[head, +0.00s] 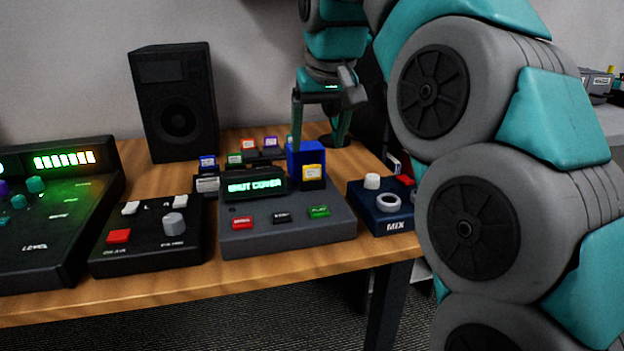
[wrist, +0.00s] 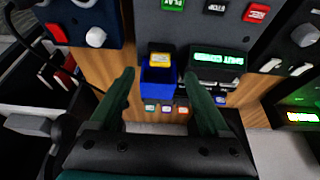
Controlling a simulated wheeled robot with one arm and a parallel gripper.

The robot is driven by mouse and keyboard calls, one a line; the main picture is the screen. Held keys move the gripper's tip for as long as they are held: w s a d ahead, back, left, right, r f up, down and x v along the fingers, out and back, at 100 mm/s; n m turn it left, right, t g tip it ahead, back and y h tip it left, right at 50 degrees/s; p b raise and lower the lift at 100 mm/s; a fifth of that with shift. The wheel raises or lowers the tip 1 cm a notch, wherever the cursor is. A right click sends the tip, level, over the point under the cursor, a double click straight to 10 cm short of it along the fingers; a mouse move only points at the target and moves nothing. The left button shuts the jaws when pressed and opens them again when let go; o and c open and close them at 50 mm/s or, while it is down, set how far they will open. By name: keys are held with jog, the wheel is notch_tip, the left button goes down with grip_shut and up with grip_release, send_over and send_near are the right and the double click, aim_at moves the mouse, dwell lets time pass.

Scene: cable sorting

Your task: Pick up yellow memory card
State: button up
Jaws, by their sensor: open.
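The yellow memory card (head: 313,171) with a pale label stands in the dark slot of the grey console (head: 290,236), in front of an upright blue cover (head: 306,155). The card also shows in the wrist view (wrist: 160,59), beside the blue cover (wrist: 158,81). My gripper (head: 318,143) is open above and behind the cover in the head view. In the wrist view its two dark fingers (wrist: 158,78) stand apart on either side of the cover, with nothing held. The lower part of the card is hidden in the slot.
The console's display (head: 254,187) reads "SHUT COVER". Several coloured cards, including a blue one (head: 207,162) and a red one (head: 248,144), stand behind it. A blue MIX box (head: 382,208) is close on the right. A black speaker (head: 174,105) stands at the back left.

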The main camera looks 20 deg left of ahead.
aim_at(312, 166)
jog(key=shift+w+a+x, duration=0.15)
jog(key=shift+x, duration=1.7)
jog(key=shift+w+a+x, duration=0.15)
jog(key=shift+w+x, duration=0.05)
jog(key=shift+x, duration=1.7)
jog(key=shift+r, duration=0.2)
grip_shut()
